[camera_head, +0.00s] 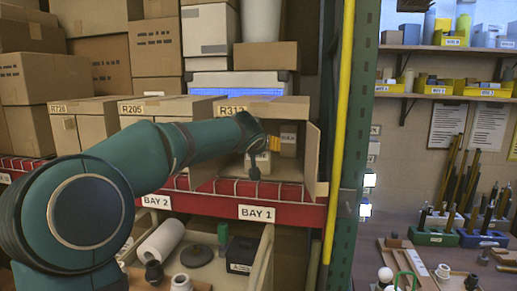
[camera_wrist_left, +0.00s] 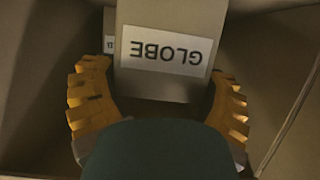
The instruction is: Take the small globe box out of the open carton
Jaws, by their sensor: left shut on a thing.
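The small globe box (camera_wrist_left: 160,22), tan with a white label reading GLOBE upside down, fills the middle of the left wrist view. My left gripper (camera_wrist_left: 162,82) has its yellow fingers on both sides of the box and is shut on it. In the head view the left gripper (camera_head: 274,144) is inside the open carton (camera_head: 314,160) on the BAY 1 shelf, partly hidden by my wrist. Small boxes show around it there; which is the globe box is hard to tell. My right gripper is in neither view.
Another labelled box (camera_wrist_left: 108,44) sits close behind the globe box. Carton walls rise close on both sides. Closed cartons R205 (camera_head: 150,108) and R726 (camera_head: 85,108) stand to the left. A yellow pole (camera_head: 341,130) and green upright (camera_head: 361,120) stand just right.

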